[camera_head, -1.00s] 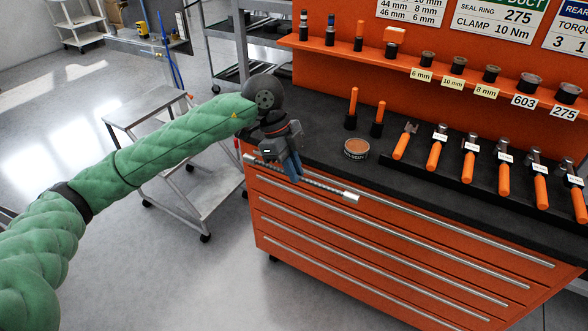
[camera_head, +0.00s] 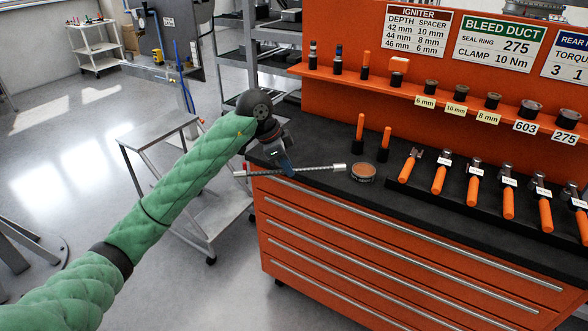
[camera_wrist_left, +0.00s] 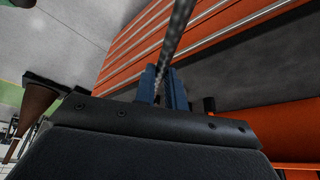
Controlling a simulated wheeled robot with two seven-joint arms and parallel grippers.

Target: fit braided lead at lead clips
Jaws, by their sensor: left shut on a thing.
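The braided lead (camera_head: 318,168) is a thin grey braided length with a pale metal end at its right. My left gripper (camera_head: 287,170) is shut on it around its middle, at the left front corner of the orange tool cabinet. The lead lies nearly level across the view, in front of or over the dark worktop; I cannot tell its height. In the left wrist view the braided lead (camera_wrist_left: 178,32) runs up from between the blue fingers of the left gripper (camera_wrist_left: 163,88). My right gripper is out of view. I see no lead clips.
The orange cabinet (camera_head: 400,252) has a dark top bearing a round tin (camera_head: 363,172) and several orange-handled tools (camera_head: 440,178). A stepped metal stand (camera_head: 160,132) is left of it, behind my arm. Open grey floor (camera_head: 60,170) lies further left.

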